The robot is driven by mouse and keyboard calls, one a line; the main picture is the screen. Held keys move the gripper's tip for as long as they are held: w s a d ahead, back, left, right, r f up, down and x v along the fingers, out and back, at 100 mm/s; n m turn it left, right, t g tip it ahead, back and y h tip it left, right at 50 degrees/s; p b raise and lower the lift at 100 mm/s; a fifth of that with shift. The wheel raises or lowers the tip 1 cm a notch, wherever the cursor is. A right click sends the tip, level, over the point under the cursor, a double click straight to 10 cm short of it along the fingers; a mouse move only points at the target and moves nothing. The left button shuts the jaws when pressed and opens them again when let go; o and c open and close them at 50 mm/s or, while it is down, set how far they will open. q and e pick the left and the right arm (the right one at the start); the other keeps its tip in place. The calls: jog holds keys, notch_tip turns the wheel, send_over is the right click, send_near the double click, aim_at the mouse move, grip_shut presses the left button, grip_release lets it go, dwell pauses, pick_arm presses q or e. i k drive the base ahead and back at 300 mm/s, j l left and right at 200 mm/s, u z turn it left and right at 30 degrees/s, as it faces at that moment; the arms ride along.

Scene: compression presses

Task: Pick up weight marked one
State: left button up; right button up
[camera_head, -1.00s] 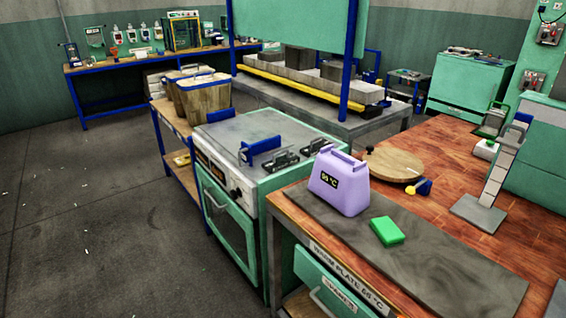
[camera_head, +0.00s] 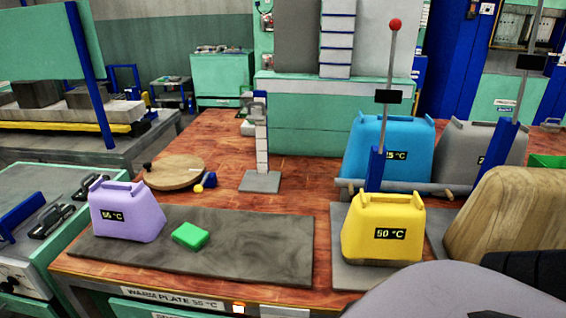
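No weight with a readable mark "one" shows in the head view. Handled blocks with dark temperature displays stand on the bench. A purple block (camera_head: 127,213), which seems to read 55 °C, is at the left end of a dark warm plate (camera_head: 262,250). A yellow block (camera_head: 384,232) reading 50 °C stands right of that plate. A blue block (camera_head: 360,140) and a grey block (camera_head: 465,160) stand behind it, their displays partly hidden. Neither gripper shows. A grey rounded part at the bottom right looks like part of my arm.
A green block (camera_head: 190,236) lies on the warm plate. A round wooden board (camera_head: 174,172) and a stand with a scale column (camera_head: 262,150) are behind it. A lever with a red knob (camera_head: 395,25) rises at right. A wooden block (camera_head: 505,218) is at far right.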

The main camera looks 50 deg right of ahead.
aim_at(46, 226)
jog(key=z, duration=2.1)
jog(key=u, duration=2.1)
jog(key=z, duration=0.4)
jog(key=j+z, duration=0.15)
jog(key=z, duration=0.2)
jog(key=i+z, duration=0.1)
jog(key=z, duration=0.3)
jog(key=j+z, duration=0.15)
jog(key=z, duration=0.2)
jog(key=j+z, duration=0.7)
jog(key=k+l, duration=0.05)
